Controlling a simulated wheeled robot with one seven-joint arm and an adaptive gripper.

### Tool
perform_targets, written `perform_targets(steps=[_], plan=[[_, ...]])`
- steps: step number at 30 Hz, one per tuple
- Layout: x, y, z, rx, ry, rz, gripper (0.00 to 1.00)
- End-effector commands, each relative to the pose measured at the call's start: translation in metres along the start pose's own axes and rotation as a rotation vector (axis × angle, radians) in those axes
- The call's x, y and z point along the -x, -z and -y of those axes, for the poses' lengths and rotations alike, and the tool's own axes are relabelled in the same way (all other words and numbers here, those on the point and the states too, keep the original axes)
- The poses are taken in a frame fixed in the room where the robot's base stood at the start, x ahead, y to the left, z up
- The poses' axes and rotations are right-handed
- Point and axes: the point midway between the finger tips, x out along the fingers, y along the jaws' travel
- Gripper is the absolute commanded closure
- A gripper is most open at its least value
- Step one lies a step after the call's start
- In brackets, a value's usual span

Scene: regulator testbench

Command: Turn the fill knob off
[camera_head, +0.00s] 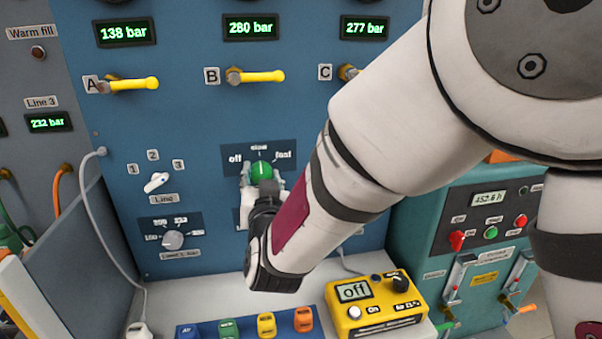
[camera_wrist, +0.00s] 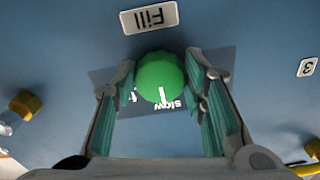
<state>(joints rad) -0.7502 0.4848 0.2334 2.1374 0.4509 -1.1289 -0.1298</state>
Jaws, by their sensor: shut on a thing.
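The green fill knob (camera_head: 261,171) sits on the blue panel under the labels off, slow and fast. Its white pointer line points up toward slow. In the wrist view, which is upside down, the knob (camera_wrist: 160,75) shows between my two fingers, with its line toward the slow label. The Fill label (camera_wrist: 157,18) is above it there. My gripper (camera_head: 262,184) is shut on the knob, one finger on each side; it also fills the lower part of the wrist view (camera_wrist: 160,84). My gripper hides part of the plate below the knob.
Yellow valve handles A (camera_head: 133,84) and B (camera_head: 262,76) stick out above. A white Line selector (camera_head: 156,182) and a lower dial (camera_head: 172,240) are to the left. A yellow box (camera_head: 375,307) reading off and a blue tray (camera_head: 196,331) with coloured parts lie below.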

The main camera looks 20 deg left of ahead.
Motion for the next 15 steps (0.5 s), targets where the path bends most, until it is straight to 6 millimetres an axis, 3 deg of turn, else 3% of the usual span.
perform_targets(steps=[8, 15], plan=[[0.0004, -0.0001, 0.0005, 0.09, 0.001, 0.0, 0.89], [0.0006, 0.0001, 0.0001, 0.276, 0.002, 0.001, 0.89]])
